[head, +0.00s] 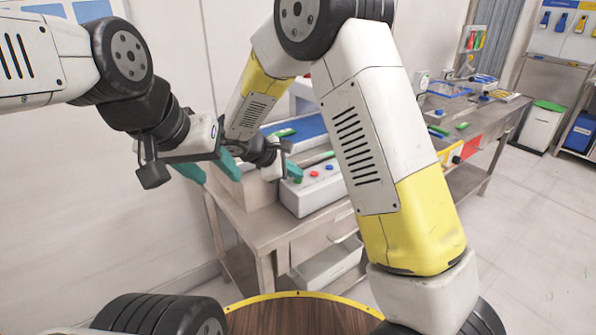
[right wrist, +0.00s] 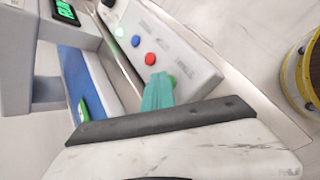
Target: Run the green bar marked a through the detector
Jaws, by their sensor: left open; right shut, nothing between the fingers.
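A green bar (head: 283,132) lies on the blue conveyor belt (head: 310,125); it also shows in the right wrist view (right wrist: 83,110). No letter is readable on it. The detector (right wrist: 60,50), a grey housing with a green display (right wrist: 65,11), stands over the belt; my right arm mostly hides it in the head view. My right gripper (right wrist: 158,92) is shut and empty, its teal fingertips at the green button (right wrist: 171,80) of the control panel (right wrist: 165,45). I cannot tell whether they touch it. My left gripper (head: 209,172) is open and empty, left of the conveyor.
The panel also has a red button (right wrist: 150,58) and a blue button (right wrist: 136,41). More green bars (head: 463,125) lie on the steel table further right, near a blue wire basket (head: 447,90). A grey tray (head: 328,264) sits below the table.

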